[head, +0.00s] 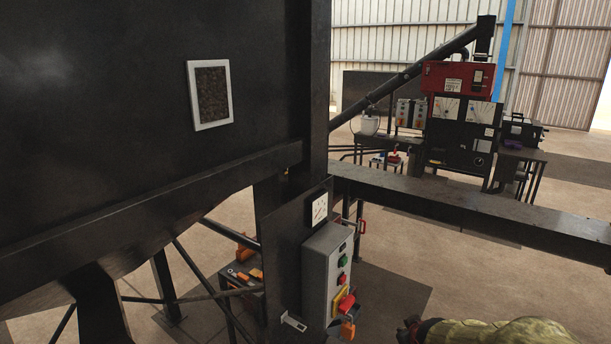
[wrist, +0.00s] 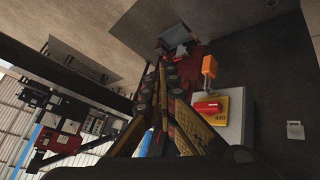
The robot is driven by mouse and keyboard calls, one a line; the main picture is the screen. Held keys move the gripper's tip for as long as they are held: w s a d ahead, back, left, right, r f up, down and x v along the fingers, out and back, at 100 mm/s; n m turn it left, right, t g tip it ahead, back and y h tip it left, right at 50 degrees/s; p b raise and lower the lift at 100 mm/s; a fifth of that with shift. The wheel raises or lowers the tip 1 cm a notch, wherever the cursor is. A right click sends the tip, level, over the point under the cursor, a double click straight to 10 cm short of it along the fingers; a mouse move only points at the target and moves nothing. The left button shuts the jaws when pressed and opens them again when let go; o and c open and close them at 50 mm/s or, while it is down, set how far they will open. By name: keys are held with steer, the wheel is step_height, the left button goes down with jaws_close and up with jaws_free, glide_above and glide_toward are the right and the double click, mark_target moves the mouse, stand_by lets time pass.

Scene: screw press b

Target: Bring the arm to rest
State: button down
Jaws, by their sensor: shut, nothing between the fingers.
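My gripper (wrist: 163,75) shows in the wrist view with its dark, yellow-marked fingers together and nothing between them. It is apart from the grey control box (wrist: 237,101), which lies to its right in that view. In the head view, part of my arm in an olive cover (head: 495,332) shows at the bottom right edge, to the right of the control box (head: 318,272). The fingers cannot be made out clearly there.
The box carries a green button (head: 343,261), a red switch handle (head: 346,304) on a yellow plate, and an orange padlock (head: 348,329). A dark beam (head: 450,208) runs across the right. A red-topped machine (head: 458,78) stands behind. Floor shows beyond the beam.

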steer(key=s+a+r+m, duration=0.1)
steer(key=s+a+r, duration=0.2)
steer(key=s, duration=0.6)
steer(key=s+a+r+m+g+y, duration=0.1)
steer(key=s+a+r, duration=0.1)
steer(key=s+r, duration=0.5)
steer(key=s+a+r+m+g, duration=0.1)
steer(key=s+a+r, duration=0.2)
steer(key=s, duration=0.8)
step_height(320, 180, up, 2)
steer(key=shift+s+a+r, duration=0.15)
steer(key=shift+s+a, duration=0.15)
steer(key=shift+s, duration=0.1)
